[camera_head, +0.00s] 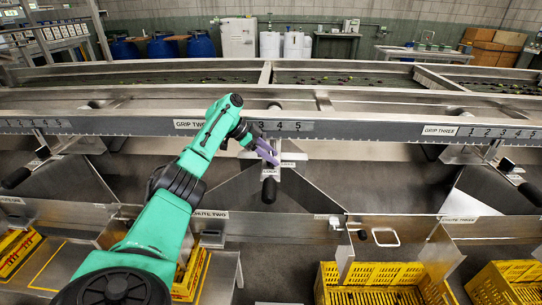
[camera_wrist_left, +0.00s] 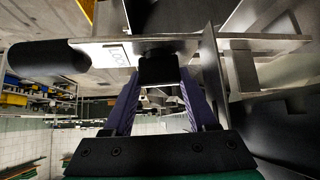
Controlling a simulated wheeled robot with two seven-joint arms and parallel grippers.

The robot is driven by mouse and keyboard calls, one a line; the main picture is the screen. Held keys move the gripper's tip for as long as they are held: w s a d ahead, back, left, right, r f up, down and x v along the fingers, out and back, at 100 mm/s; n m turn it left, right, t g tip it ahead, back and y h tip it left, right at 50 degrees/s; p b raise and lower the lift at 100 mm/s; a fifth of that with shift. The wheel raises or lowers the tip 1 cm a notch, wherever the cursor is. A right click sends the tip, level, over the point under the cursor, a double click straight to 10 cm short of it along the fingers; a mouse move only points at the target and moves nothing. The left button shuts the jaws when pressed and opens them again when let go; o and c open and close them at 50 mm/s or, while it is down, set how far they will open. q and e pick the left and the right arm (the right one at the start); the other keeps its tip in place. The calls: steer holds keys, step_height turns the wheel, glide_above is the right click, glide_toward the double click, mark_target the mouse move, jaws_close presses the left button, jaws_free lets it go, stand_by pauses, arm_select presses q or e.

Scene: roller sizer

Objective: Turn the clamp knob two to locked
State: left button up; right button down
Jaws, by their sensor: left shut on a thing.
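My left gripper (camera_head: 267,153) with purple fingers reaches the clamp under the GRIP TWO scale. In the left wrist view its fingers (camera_wrist_left: 158,80) are shut on a small black block, the clamp knob (camera_wrist_left: 158,67). The knob is mostly hidden by the fingers in the head view. A LOCK label (camera_head: 269,171) sits just below the fingertips, with another small label (camera_head: 288,164) to its right. A black handle (camera_head: 269,190) hangs below the LOCK label; it also shows at left in the wrist view (camera_wrist_left: 45,56). My right gripper is not in view.
The long scale rail (camera_head: 365,129) crosses above the clamp. Sloped metal chute plates flank it below. Yellow crates (camera_head: 370,274) stand in front at the lower right. Similar black handles (camera_head: 17,178) are at the far left and right (camera_head: 531,193).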

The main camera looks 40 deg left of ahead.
arm_select(q)
steer(key=o, duration=1.4)
steer(key=shift+c, duration=0.2)
steer(key=v, duration=1.4)
steer(key=shift+s+a, duration=0.15)
steer(key=shift+s, duration=0.05)
